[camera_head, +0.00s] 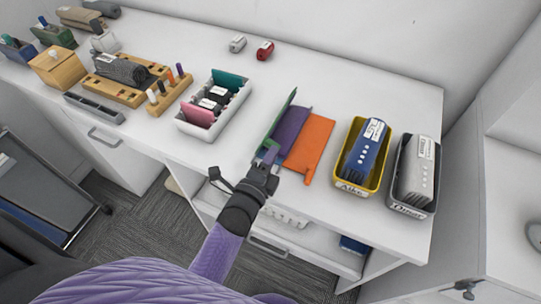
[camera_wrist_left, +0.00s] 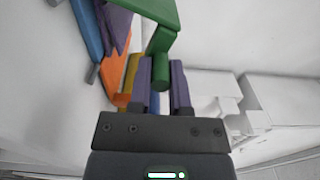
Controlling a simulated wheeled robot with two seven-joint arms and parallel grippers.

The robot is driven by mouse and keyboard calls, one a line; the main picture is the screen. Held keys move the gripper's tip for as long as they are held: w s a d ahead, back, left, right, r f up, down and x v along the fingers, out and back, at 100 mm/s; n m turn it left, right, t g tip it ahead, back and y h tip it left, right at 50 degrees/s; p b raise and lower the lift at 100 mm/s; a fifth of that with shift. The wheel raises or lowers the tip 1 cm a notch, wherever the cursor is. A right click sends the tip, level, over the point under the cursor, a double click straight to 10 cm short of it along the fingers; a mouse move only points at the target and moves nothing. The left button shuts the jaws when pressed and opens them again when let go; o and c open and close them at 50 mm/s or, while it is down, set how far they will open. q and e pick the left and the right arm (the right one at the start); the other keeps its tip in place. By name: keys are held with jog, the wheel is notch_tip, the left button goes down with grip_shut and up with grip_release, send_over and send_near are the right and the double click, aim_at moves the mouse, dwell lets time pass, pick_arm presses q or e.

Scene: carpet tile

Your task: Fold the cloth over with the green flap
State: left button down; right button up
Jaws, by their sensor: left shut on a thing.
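The cloth lies near the front edge of the white table, with a purple panel (camera_head: 291,127) and an orange panel (camera_head: 313,141) to its right. Its green flap (camera_head: 281,122) stands tilted up along the left side. In the left wrist view the green flap (camera_wrist_left: 158,14) runs down to a green tab between the fingers. My left gripper (camera_head: 270,157) is shut on that tab, at the flap's near end. The purple panel (camera_wrist_left: 118,25) and part of the orange panel (camera_wrist_left: 121,100) show to the left of the fingers. My right gripper is out of view.
A white divided tray (camera_head: 190,126) stands left of the cloth. A yellow bin (camera_head: 351,188) with a blue item and a dark bin (camera_head: 408,205) with a grey item stand right. Two small blocks, one grey (camera_head: 237,44), one red (camera_head: 265,51), lie behind.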

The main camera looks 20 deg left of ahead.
pick_arm(q)
jog(key=shift+f, duration=0.15)
jog(key=c, duration=0.6)
grip_release()
jog(key=s, duration=0.6)
jog(key=s+p, duration=0.1)
jog(key=s, duration=0.3)
jog(key=shift+a, duration=0.35)
